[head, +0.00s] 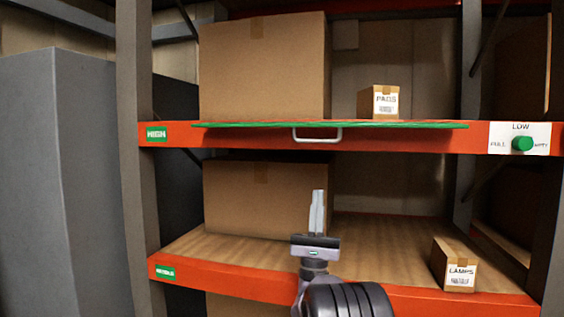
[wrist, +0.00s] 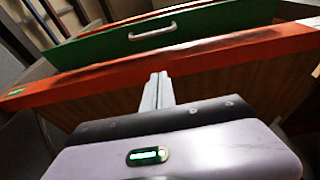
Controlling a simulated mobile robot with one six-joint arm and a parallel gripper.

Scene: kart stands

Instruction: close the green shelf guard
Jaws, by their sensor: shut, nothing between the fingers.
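The green shelf guard (head: 400,125) shows in the head view as a thin strip, seen nearly edge-on, along the upper orange shelf beam. Its pale handle (head: 318,138) hangs at the middle, in front of the beam. In the wrist view the guard is a broad green panel (wrist: 215,24) beyond the orange beam, with the handle (wrist: 152,31) facing me. My gripper (head: 318,193) is shut and empty, its fingers pointing up below the handle and apart from it. It also shows at the bottom of the wrist view (wrist: 159,76).
The upper shelf holds a large carton (head: 262,68) and a small PADS box (head: 380,102). The lower shelf holds another large carton (head: 262,200) and a LAMPS box (head: 454,265). A green knob (head: 522,144) is on the beam at right. A grey cabinet (head: 60,180) stands at left.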

